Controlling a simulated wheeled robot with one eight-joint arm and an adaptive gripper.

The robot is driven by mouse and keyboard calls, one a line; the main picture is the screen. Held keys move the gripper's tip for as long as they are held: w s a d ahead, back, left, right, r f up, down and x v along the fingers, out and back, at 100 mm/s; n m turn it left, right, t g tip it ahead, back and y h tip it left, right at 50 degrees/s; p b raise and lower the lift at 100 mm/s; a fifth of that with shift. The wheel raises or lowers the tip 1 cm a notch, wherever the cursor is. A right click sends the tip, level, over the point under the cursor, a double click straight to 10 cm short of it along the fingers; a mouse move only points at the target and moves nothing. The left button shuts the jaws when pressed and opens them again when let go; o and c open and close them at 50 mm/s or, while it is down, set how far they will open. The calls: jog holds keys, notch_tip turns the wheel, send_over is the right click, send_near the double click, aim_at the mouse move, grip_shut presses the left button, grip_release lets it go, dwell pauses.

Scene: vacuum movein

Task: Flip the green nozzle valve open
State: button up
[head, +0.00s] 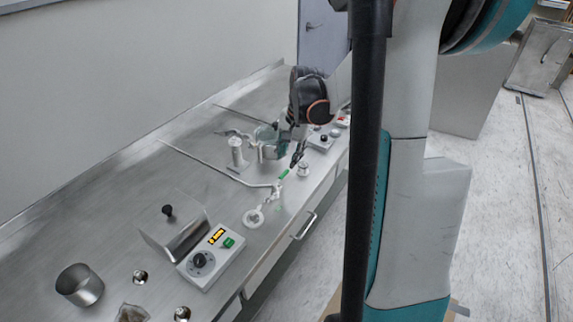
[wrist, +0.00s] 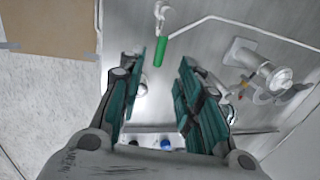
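The green nozzle valve handle (head: 284,174) is a small green lever on a white nozzle fitting (head: 276,188) near the bench's front edge. In the wrist view the green handle (wrist: 161,52) points toward me, with the white fitting (wrist: 161,12) beyond it. My gripper (head: 297,160) hangs over the bench close to the handle in the head view. In the wrist view my gripper (wrist: 162,60) is open, its teal fingers apart, with the green handle showing between the fingertips. I cannot tell whether either finger touches it.
A thin white pipe (head: 215,165) runs along the bench to the fitting. A white valve body (head: 237,152) and glassware (head: 268,140) stand behind. A control box (head: 210,255) stands at the near front. A drawer handle (head: 304,226) sticks out below the front edge.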

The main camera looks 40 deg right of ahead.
jog(key=shift+s+d+r, duration=0.1)
jog(key=shift+s+r, duration=0.15)
jog(key=shift+r, duration=0.9)
jog(key=shift+s+d+r, duration=0.1)
jog(key=shift+s+r, duration=0.1)
jog(key=shift+r, duration=0.95)
jog(key=shift+a, duration=0.1)
